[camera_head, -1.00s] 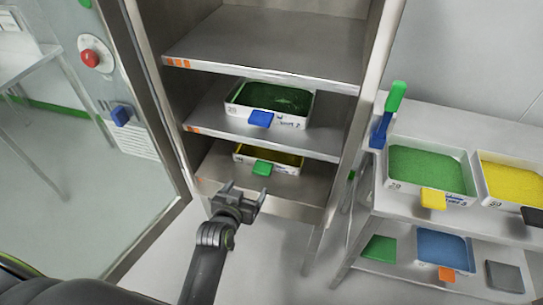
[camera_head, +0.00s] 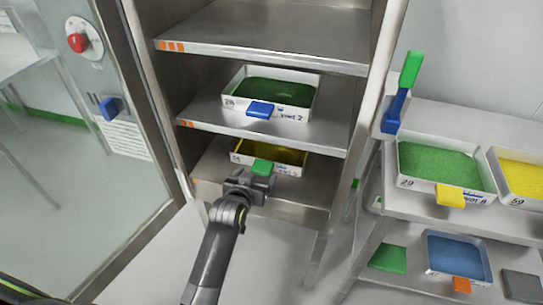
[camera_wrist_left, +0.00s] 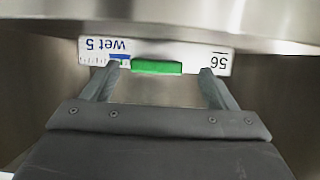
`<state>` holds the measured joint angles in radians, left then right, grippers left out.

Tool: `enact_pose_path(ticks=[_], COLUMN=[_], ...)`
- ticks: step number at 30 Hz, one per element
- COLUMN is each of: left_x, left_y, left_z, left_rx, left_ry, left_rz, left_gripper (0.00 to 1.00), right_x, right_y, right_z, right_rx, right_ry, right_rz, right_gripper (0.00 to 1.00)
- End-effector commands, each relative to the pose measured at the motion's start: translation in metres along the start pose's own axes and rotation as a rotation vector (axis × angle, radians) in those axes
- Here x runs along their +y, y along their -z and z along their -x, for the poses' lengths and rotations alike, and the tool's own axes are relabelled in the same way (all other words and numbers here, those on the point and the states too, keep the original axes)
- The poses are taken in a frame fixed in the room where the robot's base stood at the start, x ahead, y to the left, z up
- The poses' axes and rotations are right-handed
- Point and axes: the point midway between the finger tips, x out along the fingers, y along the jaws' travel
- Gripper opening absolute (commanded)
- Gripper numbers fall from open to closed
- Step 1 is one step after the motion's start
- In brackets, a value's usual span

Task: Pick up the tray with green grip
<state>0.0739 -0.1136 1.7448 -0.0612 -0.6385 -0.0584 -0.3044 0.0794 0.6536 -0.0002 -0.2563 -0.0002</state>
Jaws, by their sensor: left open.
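The tray with the green grip (camera_head: 285,158) holds yellow material and sits on the lowest visible shelf of the steel cabinet. Its green grip (camera_head: 262,167) faces me at the front. My left gripper (camera_head: 258,176) is right at the grip in the head view and hides part of the tray's front. In the left wrist view, upside down, the tray's white front (camera_wrist_left: 190,51) reads "Wet 5" and "56". There the open left fingers (camera_wrist_left: 162,72) stand on either side of the green grip (camera_wrist_left: 157,66), with gaps to it. My right gripper is out of view.
A tray with a blue grip (camera_head: 269,91) and green contents sits on the shelf above (camera_head: 330,131). The top shelf (camera_head: 260,40) is empty. A rack at right carries a green-filled tray (camera_head: 440,165), a yellow-filled tray (camera_head: 520,172) and a blue-filled tray (camera_head: 458,258). The cabinet's glass door stands at left.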

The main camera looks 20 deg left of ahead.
Motion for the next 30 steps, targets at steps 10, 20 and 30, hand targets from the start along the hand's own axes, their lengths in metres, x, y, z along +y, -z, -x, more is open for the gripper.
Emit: enact_pose_path(ticks=[10, 20, 30], left_x=[0.004, 0.004, 0.004], left_y=[-0.007, -0.004, -0.004], left_z=[-0.032, -0.035, -0.035], left_rx=[0.001, 0.000, 0.000], left_ry=[-0.001, 0.000, 0.000], left_rz=[-0.001, 0.000, 0.000], left_gripper=[0.80, 0.80, 0.43], right_x=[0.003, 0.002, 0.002], right_y=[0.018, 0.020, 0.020], right_z=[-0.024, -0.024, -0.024], right_rx=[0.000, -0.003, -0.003], right_ry=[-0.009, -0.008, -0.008], right_rz=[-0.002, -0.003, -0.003], right_gripper=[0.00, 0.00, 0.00])
